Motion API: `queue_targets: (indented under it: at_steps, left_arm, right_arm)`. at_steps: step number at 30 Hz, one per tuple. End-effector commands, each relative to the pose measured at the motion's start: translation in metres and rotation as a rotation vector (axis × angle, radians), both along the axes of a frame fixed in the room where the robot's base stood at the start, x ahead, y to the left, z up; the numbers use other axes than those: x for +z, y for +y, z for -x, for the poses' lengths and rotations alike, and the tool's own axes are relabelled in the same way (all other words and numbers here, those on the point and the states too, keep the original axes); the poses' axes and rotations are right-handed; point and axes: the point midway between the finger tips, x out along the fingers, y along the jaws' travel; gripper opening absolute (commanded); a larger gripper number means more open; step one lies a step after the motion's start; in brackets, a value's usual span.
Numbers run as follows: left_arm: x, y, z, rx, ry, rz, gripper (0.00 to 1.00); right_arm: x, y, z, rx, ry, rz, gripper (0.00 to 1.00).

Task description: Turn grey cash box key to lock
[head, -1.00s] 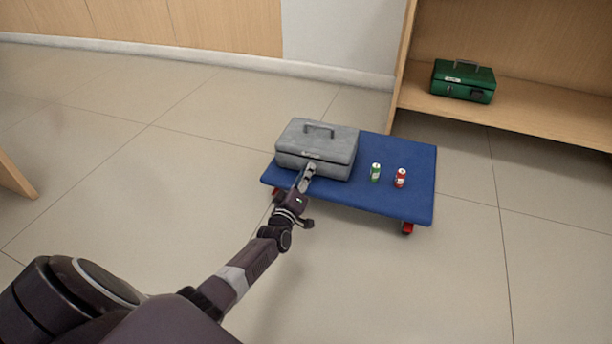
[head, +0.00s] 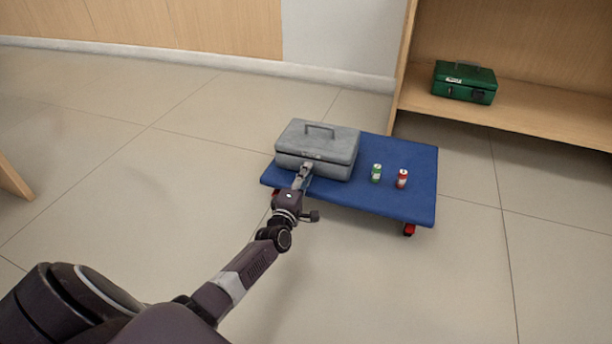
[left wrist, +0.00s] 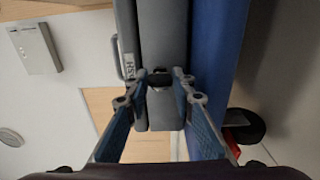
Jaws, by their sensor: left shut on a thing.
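The grey cash box (head: 330,142) sits shut, with its handle on top, at the left end of a blue platform trolley (head: 400,207). My left gripper (head: 303,173) is at the front face of the box. In the left wrist view the box (left wrist: 163,35) shows on its side, and the gripper (left wrist: 161,79) has its fingertips close in on a small dark part at the lock, which appears to be the key (left wrist: 159,81). The fingers mostly hide the key, so its angle is unclear. My right gripper is not in view.
A green can (head: 376,173) and a red can (head: 402,178) stand on the trolley right of the box. A green cash box (head: 464,83) sits on a wooden shelf (head: 540,108) at the back right. The tiled floor around the trolley is clear.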

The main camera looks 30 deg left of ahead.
Motion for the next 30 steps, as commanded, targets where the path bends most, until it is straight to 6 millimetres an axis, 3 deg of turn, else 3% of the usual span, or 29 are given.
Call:
queue_targets:
  at_steps: [13,14,18,30]
  left_arm:
    - [-0.0017,0.0003,0.0009,0.001,0.000,0.011,0.00]
    - [-0.0017,0.0003,0.0008,0.001,0.000,0.010,0.26]
    - [-0.0014,0.0002,0.0007,0.000,0.000,0.010,0.41]
    - [-0.0024,-0.0002,0.0007,-0.001,0.005,0.000,0.41]
  right_arm:
    - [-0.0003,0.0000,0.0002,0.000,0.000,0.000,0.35]
    - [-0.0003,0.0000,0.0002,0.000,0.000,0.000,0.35]
    - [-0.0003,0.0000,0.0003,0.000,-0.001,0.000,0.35]
    - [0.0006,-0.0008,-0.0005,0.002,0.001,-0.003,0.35]
